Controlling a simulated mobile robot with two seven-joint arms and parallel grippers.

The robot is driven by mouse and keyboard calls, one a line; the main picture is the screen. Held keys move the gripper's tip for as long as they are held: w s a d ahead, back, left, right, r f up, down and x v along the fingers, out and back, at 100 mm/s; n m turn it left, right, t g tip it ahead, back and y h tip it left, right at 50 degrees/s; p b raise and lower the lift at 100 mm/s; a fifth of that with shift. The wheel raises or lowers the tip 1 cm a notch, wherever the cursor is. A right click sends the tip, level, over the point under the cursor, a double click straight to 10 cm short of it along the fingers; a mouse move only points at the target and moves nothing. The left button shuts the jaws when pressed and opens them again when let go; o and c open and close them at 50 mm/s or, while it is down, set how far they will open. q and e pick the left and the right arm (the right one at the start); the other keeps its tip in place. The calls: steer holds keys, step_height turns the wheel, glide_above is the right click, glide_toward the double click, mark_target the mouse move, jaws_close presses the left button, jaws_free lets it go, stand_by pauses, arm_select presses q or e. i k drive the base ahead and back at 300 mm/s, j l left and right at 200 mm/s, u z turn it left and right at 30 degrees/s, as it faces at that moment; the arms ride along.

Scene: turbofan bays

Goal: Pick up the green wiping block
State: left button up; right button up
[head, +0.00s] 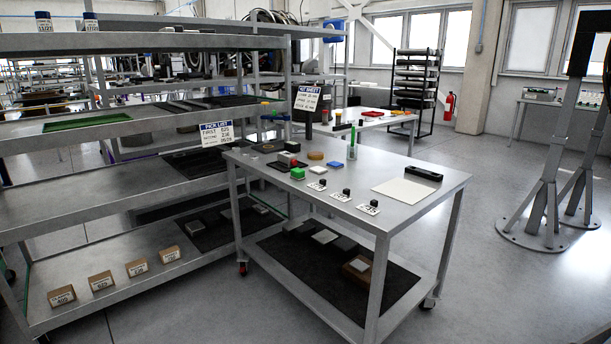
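A small bright green block (297,174) sits on the top of the metal cart (330,198), near its front left edge. It appears to be the green wiping block. Nothing covers it from this side. A dark tray (283,164) with a small dark and white block (287,158) lies just behind it. Neither of my grippers shows in the head view.
Labelled cards with small black pieces (318,184) lie right of the block. A white sheet (405,190) and black bar (424,173) lie at right. Metal shelving (100,205) stands left; open floor lies right.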

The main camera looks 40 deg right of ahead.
mark_target(298, 174)
steer(key=i+l+z, duration=0.2)
steer(key=z, duration=0.15)
steer(key=i+l+z, duration=0.1)
steer(key=i+z, duration=0.6)
steer(key=i, duration=0.1)
